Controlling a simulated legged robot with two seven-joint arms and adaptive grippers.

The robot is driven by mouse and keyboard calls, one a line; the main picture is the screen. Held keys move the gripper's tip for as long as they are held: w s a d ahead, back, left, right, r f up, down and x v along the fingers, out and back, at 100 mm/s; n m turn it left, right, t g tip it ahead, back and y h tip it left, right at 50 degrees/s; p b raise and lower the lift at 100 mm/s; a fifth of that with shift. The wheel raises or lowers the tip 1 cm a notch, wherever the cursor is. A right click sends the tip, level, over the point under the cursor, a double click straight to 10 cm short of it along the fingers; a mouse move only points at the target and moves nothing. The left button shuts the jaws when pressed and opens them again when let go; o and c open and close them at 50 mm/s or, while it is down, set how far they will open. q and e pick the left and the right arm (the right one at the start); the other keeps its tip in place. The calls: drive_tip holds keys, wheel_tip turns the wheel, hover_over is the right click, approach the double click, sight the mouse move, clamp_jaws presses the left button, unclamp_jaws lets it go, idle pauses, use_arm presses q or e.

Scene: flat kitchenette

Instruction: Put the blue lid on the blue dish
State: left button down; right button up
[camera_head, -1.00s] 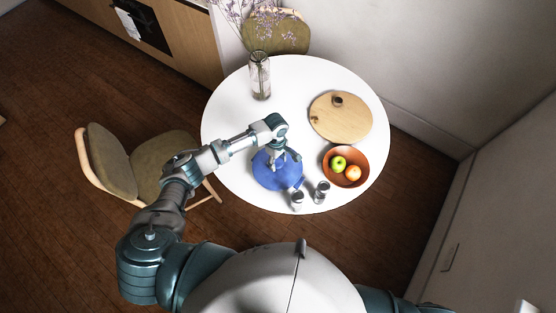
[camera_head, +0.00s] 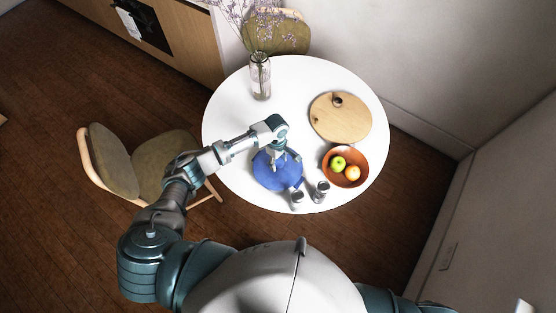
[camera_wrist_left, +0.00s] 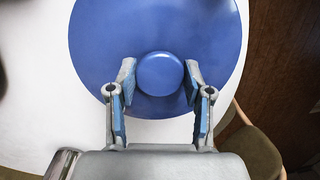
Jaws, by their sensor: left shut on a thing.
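The blue lid (camera_head: 271,179) is a round disc at the front of the white table, under my left gripper (camera_head: 280,158). In the left wrist view the lid (camera_wrist_left: 100,45) fills much of the picture, with its round knob (camera_wrist_left: 160,74) between the fingers of my left gripper (camera_wrist_left: 159,85). The left gripper is shut on the knob. The blue dish cannot be told apart from the lid; it may be hidden beneath it. My right gripper is not in view.
Two small shakers (camera_head: 321,191) stand just right of the lid near the table's front edge. An orange bowl (camera_head: 330,176) with fruit and a round wooden board (camera_head: 340,125) are to the right. A glass vase (camera_head: 260,80) stands at the back. The white table (camera_head: 230,105) is clear at left.

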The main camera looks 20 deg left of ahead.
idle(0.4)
use_arm(q)
drive_tip(key=shift+f, duration=0.3)
idle(0.3)
drive_tip(key=c, duration=0.7)
unclamp_jaws()
drive_tip(key=o, duration=0.3)
drive_tip(key=shift+r, duration=0.5)
drive_tip(key=r, duration=0.3)
drive_tip(key=w+r, duration=0.1)
drive_tip(key=r, duration=0.6)
drive_tip(key=shift+w+a+r, duration=0.2)
drive_tip(key=shift+a+r, duration=0.1)
drive_tip(key=shift+r, duration=0.1)
